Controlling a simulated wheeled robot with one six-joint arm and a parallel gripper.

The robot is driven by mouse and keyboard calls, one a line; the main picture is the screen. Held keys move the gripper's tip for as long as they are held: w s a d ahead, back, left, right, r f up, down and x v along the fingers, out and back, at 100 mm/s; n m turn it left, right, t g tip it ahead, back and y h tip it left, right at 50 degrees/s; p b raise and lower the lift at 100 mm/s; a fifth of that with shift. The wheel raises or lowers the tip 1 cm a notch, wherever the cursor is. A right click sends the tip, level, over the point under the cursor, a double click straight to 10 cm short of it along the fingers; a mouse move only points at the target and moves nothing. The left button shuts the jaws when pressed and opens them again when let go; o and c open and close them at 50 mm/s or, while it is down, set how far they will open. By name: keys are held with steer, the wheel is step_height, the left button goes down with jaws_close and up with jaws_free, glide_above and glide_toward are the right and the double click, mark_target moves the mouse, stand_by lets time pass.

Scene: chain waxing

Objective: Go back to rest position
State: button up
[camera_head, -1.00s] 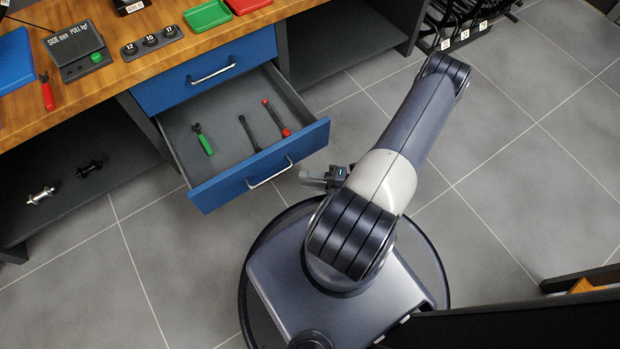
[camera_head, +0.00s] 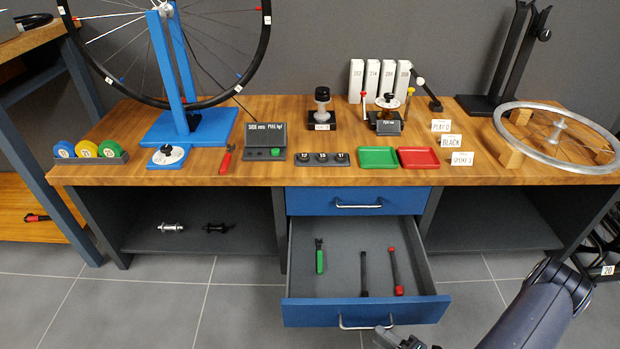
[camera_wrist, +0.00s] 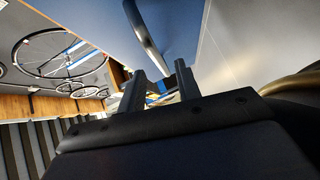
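My gripper (camera_head: 398,341) is at the bottom edge of the head view, partly cut off, just in front of the open lower drawer (camera_head: 300,312) and close to its metal handle (camera_head: 352,324). In the wrist view two dark fingers (camera_wrist: 161,84) stand apart with nothing held between them. A blue panel (camera_wrist: 178,22) with a metal handle (camera_wrist: 147,38) shows close beyond them. My arm folds up at the lower right of the head view.
The drawer holds a green-handled tool (camera_head: 319,258), a black tool (camera_head: 364,273) and a red-and-black tool (camera_head: 395,270). Above is the wooden workbench (camera_head: 240,183) with a wheel stand (camera_head: 176,95), green tray (camera_head: 379,158) and red tray (camera_head: 419,158). Floor at left is clear.

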mark_target(368, 328)
steer(key=shift+b+x, duration=0.5)
steer(key=shift+x, duration=2)
steer(key=shift+s+a, duration=0.15)
